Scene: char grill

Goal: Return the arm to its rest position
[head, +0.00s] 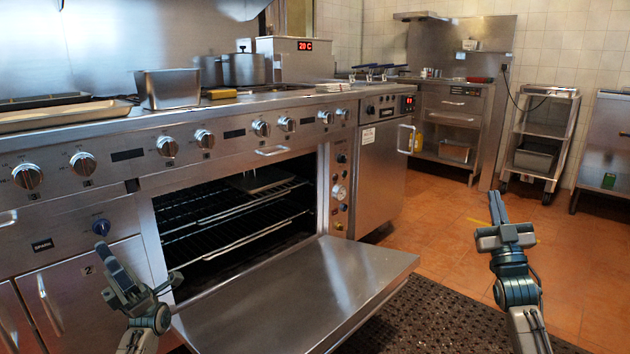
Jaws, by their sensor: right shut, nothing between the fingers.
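My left gripper (103,250) is at the lower left, in front of the range's lower cabinet doors and left of the open oven door. Its fingers look closed together, with nothing seen in them. My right gripper (497,207) is raised at the right over the orange tile floor, fingers pointing up. It is shut and empty, apart from any object.
The oven door (300,295) hangs open between my arms, with wire racks (235,215) inside. The range's knobbed front (240,130) runs along the left. A wheeled cart (540,135) stands at the back right. A dark mat (450,320) lies below; the tile floor (440,215) is clear.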

